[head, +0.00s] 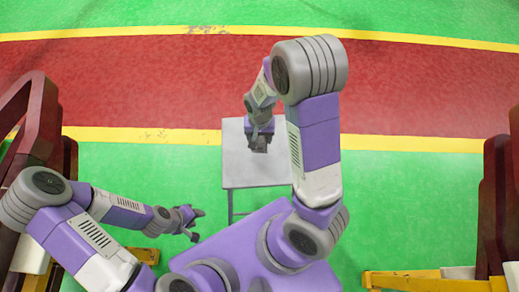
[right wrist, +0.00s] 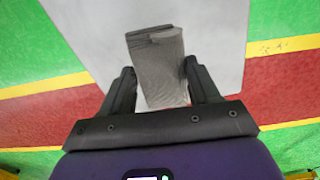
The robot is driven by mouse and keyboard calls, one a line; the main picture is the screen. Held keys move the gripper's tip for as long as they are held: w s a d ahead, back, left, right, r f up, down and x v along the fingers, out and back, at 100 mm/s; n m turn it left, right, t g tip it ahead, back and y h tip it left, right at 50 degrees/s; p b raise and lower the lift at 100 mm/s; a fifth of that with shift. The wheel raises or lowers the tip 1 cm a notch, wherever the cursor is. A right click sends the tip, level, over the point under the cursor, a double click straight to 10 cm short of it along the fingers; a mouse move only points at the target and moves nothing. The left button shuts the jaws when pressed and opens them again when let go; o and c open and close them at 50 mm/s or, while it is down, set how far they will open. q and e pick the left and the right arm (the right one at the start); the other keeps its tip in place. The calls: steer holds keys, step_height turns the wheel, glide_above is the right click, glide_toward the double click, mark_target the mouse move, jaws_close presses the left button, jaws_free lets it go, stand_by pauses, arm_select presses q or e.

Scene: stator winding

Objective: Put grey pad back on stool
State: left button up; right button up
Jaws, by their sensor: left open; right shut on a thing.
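The grey pad (right wrist: 160,75) is a small block in the right wrist view, between the two fingers of my right gripper (right wrist: 159,82). My right gripper (head: 260,143) is shut on it. The stool (head: 240,172) has a light grey square top and thin legs. In the head view the pad and right gripper are over the stool top. I cannot tell whether the pad touches the top. In the right wrist view the stool top (right wrist: 215,40) lies behind the pad. My left gripper (head: 199,225) is open and empty, left of the stool and apart from it.
Dark red frames with yellow bases stand at the left (head: 38,125) and right (head: 497,200). The floor is green with a red band (head: 130,85) edged in yellow. Apart from the pad, the stool top looks bare. The floor right of the stool is open.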

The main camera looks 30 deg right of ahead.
mark_target(259, 137)
steer(key=shift+f+b, duration=1.2)
steer(key=shift+f, duration=2.35)
steer(key=shift+f, duration=0.2)
steer(key=o, duration=1)
steer(key=shift+r, duration=0.1)
step_height(259, 137, up, 12)
steer(key=p, duration=0.4)
steer(key=shift+r+p, duration=0.15)
steer(key=shift+p, duration=0.15)
